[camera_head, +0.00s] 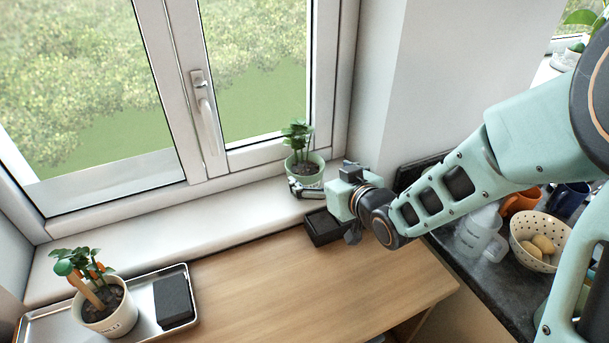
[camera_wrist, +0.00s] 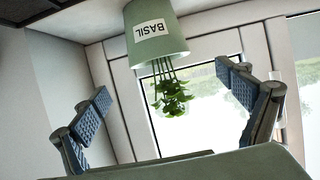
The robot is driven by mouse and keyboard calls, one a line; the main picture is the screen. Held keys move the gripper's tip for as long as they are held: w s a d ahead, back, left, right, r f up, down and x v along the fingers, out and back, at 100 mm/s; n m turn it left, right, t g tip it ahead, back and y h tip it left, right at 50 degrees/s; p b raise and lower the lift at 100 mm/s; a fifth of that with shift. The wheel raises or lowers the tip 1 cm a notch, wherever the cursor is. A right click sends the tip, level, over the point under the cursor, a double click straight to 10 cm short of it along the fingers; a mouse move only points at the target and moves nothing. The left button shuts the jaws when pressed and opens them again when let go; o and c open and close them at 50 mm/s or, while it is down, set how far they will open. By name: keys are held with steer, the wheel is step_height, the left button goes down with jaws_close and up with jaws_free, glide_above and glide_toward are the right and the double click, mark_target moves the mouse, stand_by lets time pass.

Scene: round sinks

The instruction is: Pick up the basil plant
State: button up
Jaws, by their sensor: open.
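The basil plant (camera_head: 304,166) stands upright in a pale green pot on the windowsill, near the right end of the window. In the wrist view, which is turned upside down, the basil plant (camera_wrist: 157,36) shows a white label reading BASIL, with its leaves hanging toward the picture's middle. My gripper (camera_head: 318,208) is close to the pot, at its lower right in the head view. In the wrist view my gripper (camera_wrist: 164,82) has its two fingers spread wide and empty. The pot appears between and beyond the fingertips, with no contact visible.
A small black box (camera_head: 322,229) lies just below my gripper. Another potted plant (camera_head: 104,303) and a dark block (camera_head: 173,300) are on a metal tray (camera_head: 150,327) at left. A dotted bowl (camera_head: 523,257) and bottle (camera_head: 474,236) stand right. The wooden counter (camera_head: 270,290) is mostly clear.

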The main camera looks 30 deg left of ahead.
mark_target(304, 168)
steer(key=shift+p+x, duration=1.1)
steer(key=shift+x, duration=4.05)
steer(key=shift+f, duration=0.1)
steer(key=shift+c, duration=0.5)
steer(key=c, duration=2)
